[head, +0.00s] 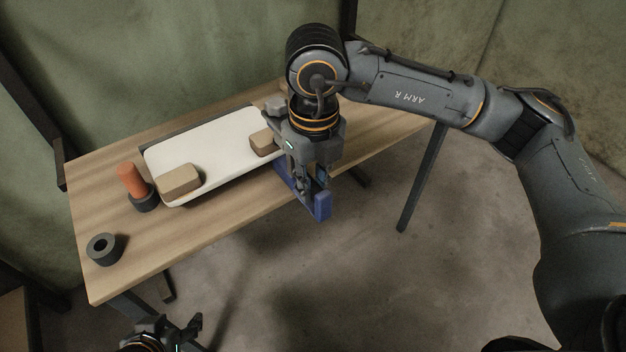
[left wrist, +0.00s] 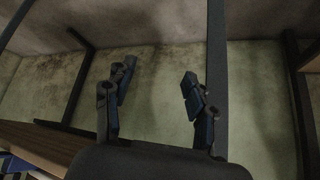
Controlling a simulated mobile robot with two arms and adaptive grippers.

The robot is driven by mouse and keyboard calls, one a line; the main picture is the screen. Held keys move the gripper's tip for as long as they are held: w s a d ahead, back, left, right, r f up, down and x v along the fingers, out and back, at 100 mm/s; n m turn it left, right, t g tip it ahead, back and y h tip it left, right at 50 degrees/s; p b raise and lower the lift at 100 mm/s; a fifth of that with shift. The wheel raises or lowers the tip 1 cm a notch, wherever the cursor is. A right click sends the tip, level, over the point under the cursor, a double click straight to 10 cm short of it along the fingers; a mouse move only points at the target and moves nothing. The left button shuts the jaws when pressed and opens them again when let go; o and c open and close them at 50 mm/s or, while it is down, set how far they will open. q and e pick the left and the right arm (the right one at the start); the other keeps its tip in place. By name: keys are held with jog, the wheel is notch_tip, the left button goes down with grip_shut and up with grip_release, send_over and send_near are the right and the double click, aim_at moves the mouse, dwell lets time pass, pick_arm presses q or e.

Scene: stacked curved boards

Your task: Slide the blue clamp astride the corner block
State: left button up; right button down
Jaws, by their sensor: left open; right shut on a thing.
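The blue clamp (head: 322,207) hangs at the table's front edge, right of the white board (head: 222,146). My right gripper (head: 308,182) is shut on it from above. One wooden block (head: 263,143) sits on the board's right part, just left of the right gripper. Another wooden block (head: 179,180) sits at the board's front left corner. My right gripper hides the board's right end and part of the clamp, so I cannot tell whether the clamp touches board or block. My left gripper (head: 172,333) is open and empty, low in front of the table; its spread fingers show in the left wrist view (left wrist: 155,95).
An orange cylinder (head: 131,180) stands in a dark ring (head: 145,202) left of the board. Another dark ring (head: 103,249) lies near the front left table corner. A bit of blue shows at the left wrist view's lower left.

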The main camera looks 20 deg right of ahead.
pick_arm(q)
jog(key=shift+w, duration=0.15)
jog(key=shift+w+d+r+t, duration=0.3)
jog(key=shift+w+r+t, duration=0.25)
jog(key=shift+w, duration=0.25)
jog(key=shift+w, duration=0.1)
jog(key=shift+w+b, duration=0.15)
jog(key=shift+b, duration=0.15)
pick_arm(e)
jog(key=shift+w+a, duration=0.1)
jog(key=shift+w, duration=0.2)
jog(key=shift+w+a, duration=0.2)
jog(key=shift+w, duration=0.35)
pick_arm(q)
jog(key=shift+w+d+r+t, duration=0.3)
jog(key=shift+w+r+t, duration=0.25)
jog(key=shift+w+r, duration=0.2)
jog(key=shift+s+f, duration=0.1)
jog(key=shift+f, duration=0.1)
jog(key=shift+h, duration=0.3)
